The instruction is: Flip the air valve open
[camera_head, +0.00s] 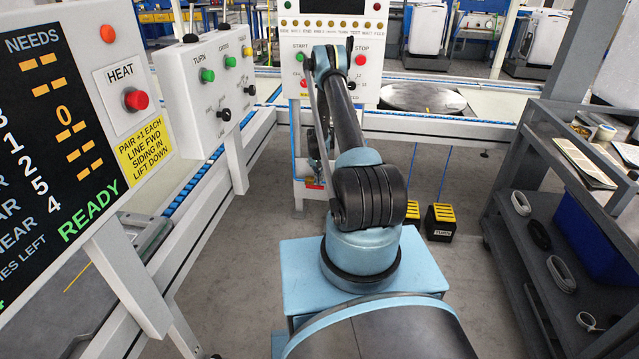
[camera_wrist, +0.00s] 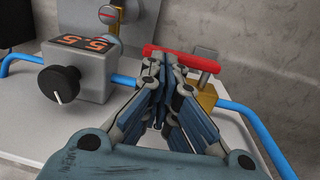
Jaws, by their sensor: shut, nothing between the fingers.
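The air valve has a red lever handle (camera_wrist: 200,62) on a brass body (camera_wrist: 204,97), in line with a blue air pipe (camera_wrist: 240,108) in the wrist view. The handle lies roughly sideways across the picture. My gripper (camera_wrist: 160,58) is shut and empty, its fingertips at the left part of the handle and overlapping it in the picture. I cannot tell whether they touch it. In the head view my arm covers most of this spot, and a small red piece (camera_head: 314,185) shows low on the white stand behind it.
A grey box with a 5.5 display (camera_wrist: 84,42) and black knob (camera_wrist: 60,84) stands left of the valve. A control panel (camera_head: 345,50) rises above the stand. Yellow-black pedals (camera_head: 440,220) are on the floor; a grey shelf cart (camera_head: 560,200) stands right.

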